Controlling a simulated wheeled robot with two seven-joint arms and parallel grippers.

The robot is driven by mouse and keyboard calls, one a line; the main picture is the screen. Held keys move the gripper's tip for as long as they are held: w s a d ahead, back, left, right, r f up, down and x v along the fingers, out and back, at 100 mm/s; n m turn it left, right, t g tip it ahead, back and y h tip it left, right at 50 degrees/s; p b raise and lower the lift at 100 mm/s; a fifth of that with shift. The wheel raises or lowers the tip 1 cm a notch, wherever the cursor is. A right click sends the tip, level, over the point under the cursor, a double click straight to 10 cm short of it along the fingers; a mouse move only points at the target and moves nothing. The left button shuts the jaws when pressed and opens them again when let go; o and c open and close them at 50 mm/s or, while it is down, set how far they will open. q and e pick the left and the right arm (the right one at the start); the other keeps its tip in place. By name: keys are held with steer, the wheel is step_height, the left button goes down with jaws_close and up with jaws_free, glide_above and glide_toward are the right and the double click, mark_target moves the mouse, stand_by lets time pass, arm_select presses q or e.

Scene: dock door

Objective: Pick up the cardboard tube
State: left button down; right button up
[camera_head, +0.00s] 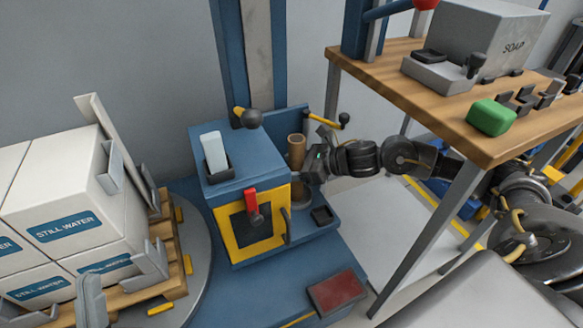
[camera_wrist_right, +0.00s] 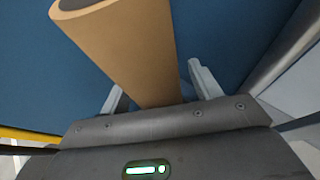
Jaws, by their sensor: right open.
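The tan cardboard tube (camera_head: 297,151) stands upright behind the right side of a blue box with a yellow front. My right gripper (camera_head: 301,168) reaches it from the right. In the right wrist view the tube (camera_wrist_right: 128,45) rises between the two open fingers (camera_wrist_right: 160,90), its open end at the upper left. A gap shows between the tube and the right finger; the left finger is close to it. Grey pieces at the lower left, by the pallet, may be my left gripper (camera_head: 62,305); its jaws cannot be made out clearly.
A wooden table (camera_head: 395,82) with a grey soap box (camera_head: 482,42) and green block (camera_head: 490,117) stands at the right, above my right arm. Still-water cartons (camera_head: 65,205) fill the left.

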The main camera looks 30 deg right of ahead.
steer(key=shift+s, duration=0.1)
steer(key=shift+c, duration=1.1)
steer(key=c, duration=0.8)
steer(key=shift+r, duration=0.1)
steer(key=shift+c, duration=0.2)
